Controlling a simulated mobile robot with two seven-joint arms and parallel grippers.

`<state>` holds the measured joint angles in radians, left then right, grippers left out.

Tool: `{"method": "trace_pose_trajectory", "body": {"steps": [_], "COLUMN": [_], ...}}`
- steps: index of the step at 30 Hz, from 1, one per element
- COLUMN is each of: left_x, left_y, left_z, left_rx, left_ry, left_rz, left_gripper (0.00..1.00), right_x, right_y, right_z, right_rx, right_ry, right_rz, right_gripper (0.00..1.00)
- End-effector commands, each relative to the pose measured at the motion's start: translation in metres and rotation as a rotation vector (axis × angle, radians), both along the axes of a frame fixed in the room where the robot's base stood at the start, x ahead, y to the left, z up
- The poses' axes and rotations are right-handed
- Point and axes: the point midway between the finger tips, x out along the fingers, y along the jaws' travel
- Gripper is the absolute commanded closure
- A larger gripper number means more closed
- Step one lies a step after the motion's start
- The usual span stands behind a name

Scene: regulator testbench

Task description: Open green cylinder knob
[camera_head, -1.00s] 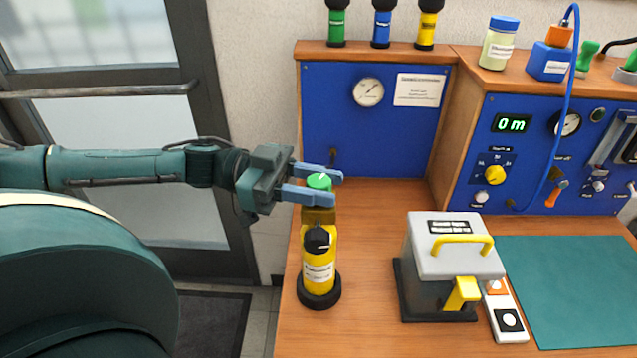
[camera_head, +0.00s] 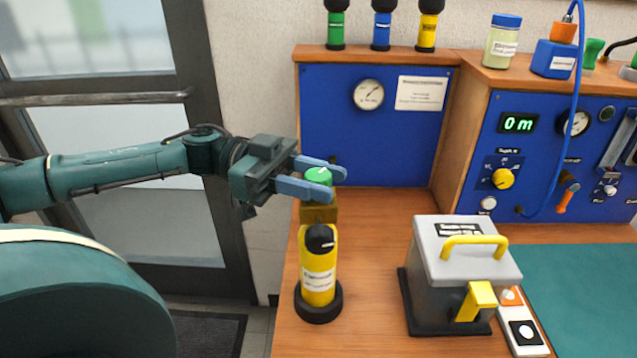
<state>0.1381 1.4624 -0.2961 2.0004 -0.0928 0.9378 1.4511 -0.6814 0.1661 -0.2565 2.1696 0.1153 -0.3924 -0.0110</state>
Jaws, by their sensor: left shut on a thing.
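The green knob (camera_head: 318,175) sits behind a yellow cylinder with a black knob (camera_head: 319,268) on the bench's left side. A brass-coloured block (camera_head: 318,213) shows just below the green knob; the rest of what bears it is hidden behind the yellow cylinder. My left gripper (camera_head: 325,181) reaches in from the left. Its two blue fingers lie on either side of the green knob and are shut on it. The knob's top carries a white mark. My right gripper is not in view.
A grey box with a yellow handle (camera_head: 466,260) stands right of the cylinders. A green mat (camera_head: 580,295) lies at the right. A blue panel with a gauge (camera_head: 368,95) rises behind. Several small cylinders stand on the shelf above. Bare wood lies between cylinder and box.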

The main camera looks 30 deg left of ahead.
Motion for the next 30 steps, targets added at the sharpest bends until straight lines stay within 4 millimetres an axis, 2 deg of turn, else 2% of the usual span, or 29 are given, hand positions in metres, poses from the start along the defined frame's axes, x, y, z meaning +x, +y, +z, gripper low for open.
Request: {"method": "trace_pose_trajectory", "body": {"steps": [2, 3, 9, 20, 26, 30], "left_x": [0.000, 0.000, 0.000, -0.001, -0.004, -0.009], "left_y": [0.000, 0.000, 0.000, 0.005, 0.025, 0.053], "left_z": [0.000, 0.000, 0.000, -0.001, -0.002, 0.002], "left_rx": [0.001, 0.001, 0.001, 0.004, 0.010, 0.011], "left_ry": [0.000, 0.000, 0.000, 0.005, 0.008, 0.008], "left_rz": [0.000, 0.000, 0.000, 0.001, 0.003, 0.004], "left_gripper": [0.89, 0.63, 0.47, 0.46, 0.46, 0.46], "right_x": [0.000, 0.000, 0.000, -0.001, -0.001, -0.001], "right_y": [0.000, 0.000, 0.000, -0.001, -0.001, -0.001], "right_z": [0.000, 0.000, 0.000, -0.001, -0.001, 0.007], "right_rx": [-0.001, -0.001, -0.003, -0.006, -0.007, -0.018], "right_ry": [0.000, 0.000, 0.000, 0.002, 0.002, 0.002], "right_rz": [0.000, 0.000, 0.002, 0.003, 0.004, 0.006], "right_gripper": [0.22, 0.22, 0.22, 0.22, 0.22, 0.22]}}
